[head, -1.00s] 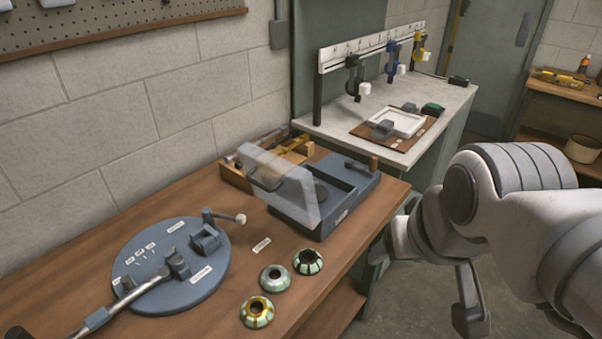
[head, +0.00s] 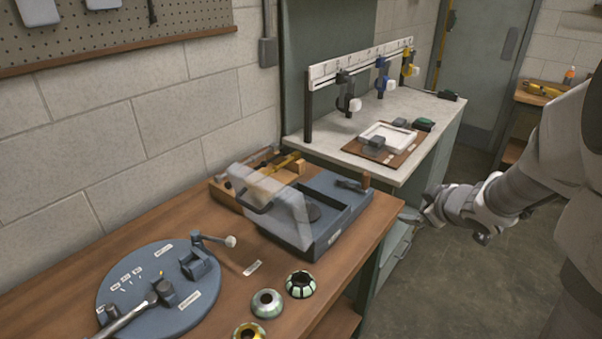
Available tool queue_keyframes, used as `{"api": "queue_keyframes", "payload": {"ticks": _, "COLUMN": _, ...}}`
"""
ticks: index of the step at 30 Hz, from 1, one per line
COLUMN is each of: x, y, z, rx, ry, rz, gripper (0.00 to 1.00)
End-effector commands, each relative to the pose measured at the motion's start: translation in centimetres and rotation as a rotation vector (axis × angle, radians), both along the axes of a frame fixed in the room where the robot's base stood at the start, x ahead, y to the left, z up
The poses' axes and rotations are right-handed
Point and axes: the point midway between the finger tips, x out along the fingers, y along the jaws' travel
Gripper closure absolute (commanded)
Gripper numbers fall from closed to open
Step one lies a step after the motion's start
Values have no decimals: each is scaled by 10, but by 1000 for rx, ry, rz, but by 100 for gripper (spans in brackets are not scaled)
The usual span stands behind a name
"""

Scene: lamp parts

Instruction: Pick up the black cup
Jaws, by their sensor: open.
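The black cup (head: 300,284) is a small round piece with black and pale green panels and a dark opening. It stands on the wooden workbench near its front edge, at the right end of a row of similar cups. A silver-rimmed green cup (head: 267,303) is beside it, and a yellow-rimmed one (head: 248,331) is partly cut off at the bottom edge. My gripper (head: 412,213) is open, to the right of the black cup and well apart from it, by the bench's right end. Its fingers are small in the picture.
A blue-grey box with a clear raised lid (head: 335,232) stands behind the cups. A round blue plate (head: 130,285) with clamps and a metal rod lies at left. A white-topped bench (head: 420,110) with hanging clamps stands beyond. A paper label (head: 252,268) lies near the cups.

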Motion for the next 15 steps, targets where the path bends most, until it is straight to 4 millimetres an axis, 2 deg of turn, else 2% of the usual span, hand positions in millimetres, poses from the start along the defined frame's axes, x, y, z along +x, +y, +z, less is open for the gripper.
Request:
{"api": "queue_keyframes", "payload": {"ticks": 1, "x": 0, "y": 5, "z": -19, "rx": 27, "ry": 15, "rz": 72, "gripper": 0}}
{"api": "queue_keyframes", "payload": {"ticks": 5, "x": -10, "y": 29, "z": -56, "rx": 120, "ry": 43, "rz": 278, "gripper": 0}}
{"api": "queue_keyframes", "payload": {"ticks": 9, "x": -38, "y": 57, "z": -89, "rx": 268, "ry": 83, "rz": 489, "gripper": 0}}
{"api": "queue_keyframes", "payload": {"ticks": 15, "x": -88, "y": 84, "z": -112, "rx": 490, "ry": 132, "rz": 719, "gripper": 0}}
